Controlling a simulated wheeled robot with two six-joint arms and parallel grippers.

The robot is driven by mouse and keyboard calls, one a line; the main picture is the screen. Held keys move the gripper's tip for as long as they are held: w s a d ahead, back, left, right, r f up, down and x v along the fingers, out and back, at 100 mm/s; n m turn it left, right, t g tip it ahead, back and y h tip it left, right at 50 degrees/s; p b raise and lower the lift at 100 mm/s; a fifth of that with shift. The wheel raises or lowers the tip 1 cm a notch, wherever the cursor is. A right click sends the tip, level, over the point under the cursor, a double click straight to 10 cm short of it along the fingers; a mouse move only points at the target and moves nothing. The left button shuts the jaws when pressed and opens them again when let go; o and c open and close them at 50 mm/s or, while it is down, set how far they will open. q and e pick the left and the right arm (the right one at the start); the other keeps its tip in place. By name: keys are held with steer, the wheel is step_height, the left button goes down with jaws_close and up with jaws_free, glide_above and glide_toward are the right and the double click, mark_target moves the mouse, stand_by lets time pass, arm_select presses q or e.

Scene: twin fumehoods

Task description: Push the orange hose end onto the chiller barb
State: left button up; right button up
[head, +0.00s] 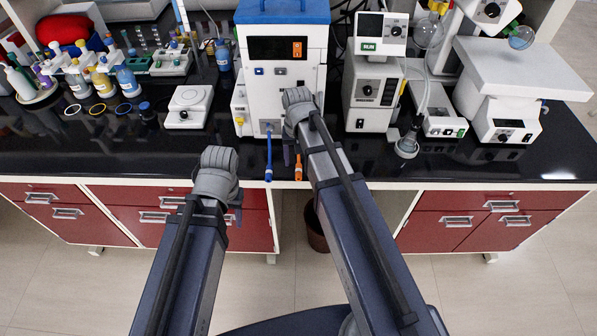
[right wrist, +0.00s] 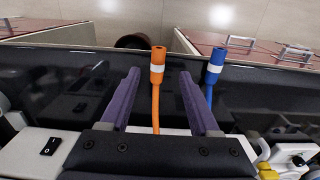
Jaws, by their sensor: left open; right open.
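The orange hose end (head: 298,172) hangs at the front edge of the bench, below the white chiller (head: 285,85). In the right wrist view the orange hose end (right wrist: 157,66), with a white band, stands between the tips of my right gripper (right wrist: 159,78). Its two purple fingers are apart, with a gap on both sides of the hose. In the head view my right gripper (head: 292,152) is mostly hidden behind its wrist. My left gripper (head: 235,216) is in front of the bench, mostly hidden by its wrist, and open. I cannot make out the chiller barb.
A blue hose end (head: 268,172) hangs just left of the orange one; in the right wrist view it is just outside the right finger. A white balance (head: 187,106) and bottles stand left, instruments right. A bin (head: 316,228) is under the bench.

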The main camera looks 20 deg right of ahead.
mark_target(298, 171)
step_height(298, 171, down, 5)
steer(key=b, duration=0.4)
steer(key=shift+d+b, duration=0.15)
steer(key=shift+b, duration=0.15)
steer(key=shift+c, duration=0.4)
jaws_close()
